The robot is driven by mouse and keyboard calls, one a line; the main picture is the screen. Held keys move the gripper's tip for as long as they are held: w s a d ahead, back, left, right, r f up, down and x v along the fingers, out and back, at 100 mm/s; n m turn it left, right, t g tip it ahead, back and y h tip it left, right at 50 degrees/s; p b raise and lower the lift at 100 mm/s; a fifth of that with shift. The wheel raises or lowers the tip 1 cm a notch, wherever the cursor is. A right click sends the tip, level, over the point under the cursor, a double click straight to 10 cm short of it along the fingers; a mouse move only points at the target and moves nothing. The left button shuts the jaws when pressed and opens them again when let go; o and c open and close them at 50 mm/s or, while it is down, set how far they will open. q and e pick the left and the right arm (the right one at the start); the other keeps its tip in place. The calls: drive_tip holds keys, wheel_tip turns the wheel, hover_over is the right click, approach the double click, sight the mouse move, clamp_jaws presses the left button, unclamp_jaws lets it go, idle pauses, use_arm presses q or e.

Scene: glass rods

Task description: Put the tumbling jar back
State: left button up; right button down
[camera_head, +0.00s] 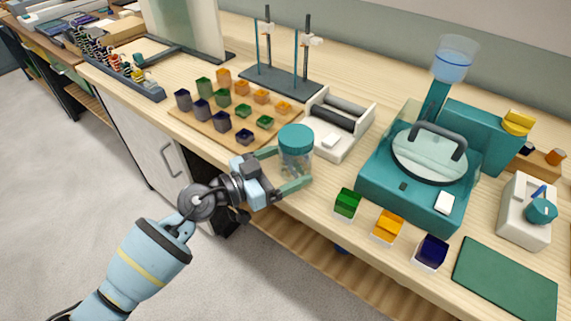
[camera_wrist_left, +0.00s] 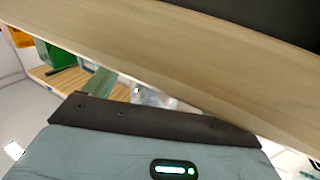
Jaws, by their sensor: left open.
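The clear jar with a teal lid (camera_head: 296,150) stands upright near the front edge of the bench. My left gripper (camera_head: 291,166) is open, with one finger on each side of the jar's lower body. I cannot tell whether the fingers touch the glass. In the left wrist view a pale green finger (camera_wrist_left: 97,82) shows, with a blurred bit of clear glass beside it that may be the jar. The white roller tumbler (camera_head: 327,142) with dark rollers sits just right of and behind the jar, with nothing on its rollers. My right gripper is not in view.
A wooden board (camera_head: 185,116) with several coloured cubes lies left of the jar. Green (camera_head: 347,204), orange (camera_head: 387,226) and dark blue (camera_head: 431,252) blocks sit to the right near the front edge. A teal machine (camera_head: 400,207) stands behind them. Two rod stands (camera_head: 282,82) rise at the back.

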use_arm(q)
drive_tip(key=v, duration=1.2)
drive_tip(key=shift+p, duration=0.35)
drive_tip(key=shift+s, duration=0.15)
